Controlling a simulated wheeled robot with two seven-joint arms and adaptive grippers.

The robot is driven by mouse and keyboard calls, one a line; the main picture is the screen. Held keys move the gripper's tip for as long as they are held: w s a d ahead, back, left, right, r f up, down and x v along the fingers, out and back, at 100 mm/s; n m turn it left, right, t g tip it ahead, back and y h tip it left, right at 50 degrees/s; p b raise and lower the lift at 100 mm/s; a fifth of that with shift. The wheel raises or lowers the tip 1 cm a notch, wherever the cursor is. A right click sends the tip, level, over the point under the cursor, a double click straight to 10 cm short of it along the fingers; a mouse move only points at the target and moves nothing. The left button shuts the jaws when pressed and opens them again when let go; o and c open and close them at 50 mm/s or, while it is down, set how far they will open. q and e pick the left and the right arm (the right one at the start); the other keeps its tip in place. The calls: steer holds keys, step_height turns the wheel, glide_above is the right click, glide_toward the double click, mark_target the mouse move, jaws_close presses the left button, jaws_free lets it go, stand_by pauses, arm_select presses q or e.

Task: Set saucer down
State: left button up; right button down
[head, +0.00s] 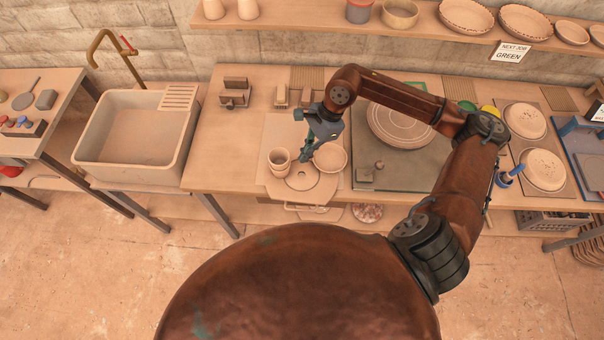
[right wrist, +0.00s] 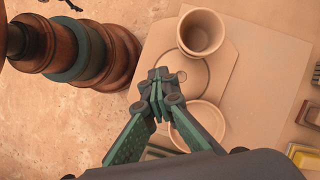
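The saucer (head: 302,184) is a pale round clay disc, low over a pale board at the front of the workbench. It also shows in the right wrist view (right wrist: 193,82), flat and close to the board. My right gripper (head: 287,168) points down at it; in the right wrist view its green fingers (right wrist: 158,82) come together at the saucer. The fingers look shut on it, though the exact contact is hidden by the fingertips. I cannot tell whether the saucer rests fully on the board. My left gripper is not in view.
A clay cup (head: 280,161) stands left of the saucer and a clay bowl (head: 331,157) stands right, both close. Small blocks (head: 235,95) lie behind. A large round plate (head: 399,124) is on a grey mat to the right. A sink (head: 135,135) is at left.

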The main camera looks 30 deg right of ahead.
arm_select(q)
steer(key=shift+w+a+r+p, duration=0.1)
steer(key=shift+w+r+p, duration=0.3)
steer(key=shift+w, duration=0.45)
arm_select(e)
steer(key=d+r+m+t, duration=0.1)
steer(key=m, duration=0.2)
steer(key=d+r+m+t+h, duration=0.1)
steer(key=m, duration=0.3)
steer(key=d+r+m+t+h, duration=0.1)
steer(key=m, duration=0.3)
steer(key=shift+w+d+r+t, duration=0.2)
steer(key=shift+w+t, duration=0.1)
steer(key=shift+t, duration=0.1)
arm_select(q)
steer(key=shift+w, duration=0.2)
arm_select(e)
steer(key=shift+a, duration=0.1)
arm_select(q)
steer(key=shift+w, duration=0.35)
